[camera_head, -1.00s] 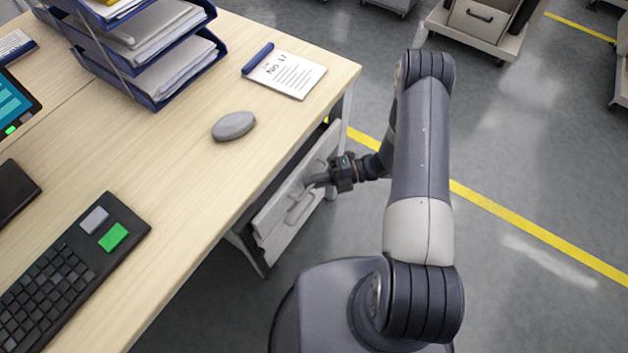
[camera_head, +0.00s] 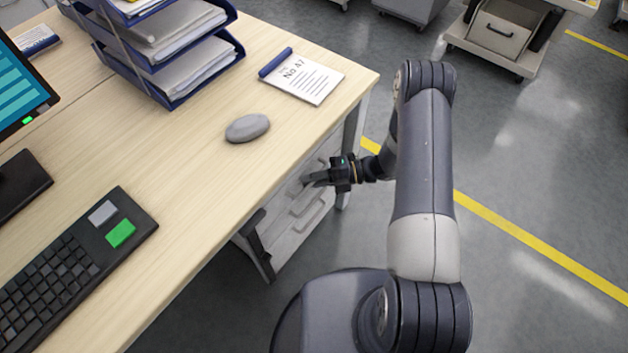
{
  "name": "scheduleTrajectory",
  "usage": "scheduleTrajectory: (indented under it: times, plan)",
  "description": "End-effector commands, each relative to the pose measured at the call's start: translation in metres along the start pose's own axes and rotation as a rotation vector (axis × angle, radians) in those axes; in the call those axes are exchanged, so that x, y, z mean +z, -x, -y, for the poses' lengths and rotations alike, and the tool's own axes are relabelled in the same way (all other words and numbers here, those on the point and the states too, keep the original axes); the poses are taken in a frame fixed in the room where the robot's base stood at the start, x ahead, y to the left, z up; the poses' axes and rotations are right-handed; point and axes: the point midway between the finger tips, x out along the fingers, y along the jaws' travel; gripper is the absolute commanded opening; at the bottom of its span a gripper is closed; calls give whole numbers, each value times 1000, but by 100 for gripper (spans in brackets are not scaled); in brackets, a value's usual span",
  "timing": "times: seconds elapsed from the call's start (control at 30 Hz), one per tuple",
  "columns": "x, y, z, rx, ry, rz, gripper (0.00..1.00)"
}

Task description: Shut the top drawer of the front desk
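The desk (camera_head: 200,190) has a pale wooden top, with a unit of light grey drawers under its right edge. The top drawer (camera_head: 286,220) now sits close in under the desk edge, and no open interior shows. Whether it is fully flush is hidden by the desktop's overhang. My gripper (camera_head: 312,180) is at the upper part of the drawer fronts, pointing left, its fingertips at or very near the top drawer's front. The fingers are small and dark, so I cannot tell whether they are open or shut.
Trolleys (camera_head: 500,40) stand at the back. The floor to the right is clear.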

Motion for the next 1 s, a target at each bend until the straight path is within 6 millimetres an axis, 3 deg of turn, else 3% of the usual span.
scheduleTrajectory:
  times: [0.27,0.7,1.0]
  plan:
    - [1,8,-2,4,3,1,20]
    - [1,90,0,2,3,4,20]
    - [0,110,0,1,0,0,20]
